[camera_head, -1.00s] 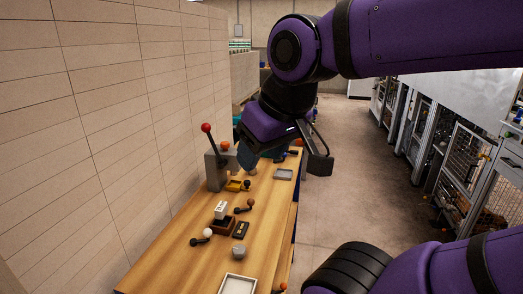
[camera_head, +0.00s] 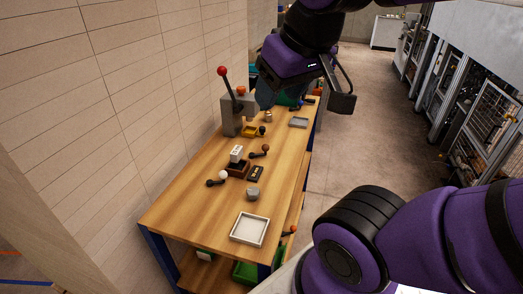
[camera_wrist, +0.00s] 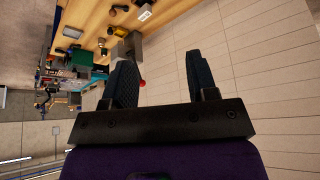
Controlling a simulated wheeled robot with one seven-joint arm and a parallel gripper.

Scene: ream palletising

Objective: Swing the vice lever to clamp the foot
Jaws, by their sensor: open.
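A small white block (camera_head: 237,151) sits on a brown base (camera_head: 239,170) on the wooden bench. A dark lever with a white knob (camera_head: 223,175) lies to its left, and another with a brown knob (camera_head: 265,148) to its right. I cannot tell which lever is the vice's. My gripper (camera_wrist: 158,55) is open and empty, high near the far part of the bench, apart from the block and both levers. In the wrist view the white block (camera_wrist: 144,15) shows small beyond the fingers.
A grey press (camera_head: 232,114) with a red-knobbed lever (camera_head: 222,72) stands by the wall, close to my gripper in the picture. Open floor (camera_head: 355,150) is at the right.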

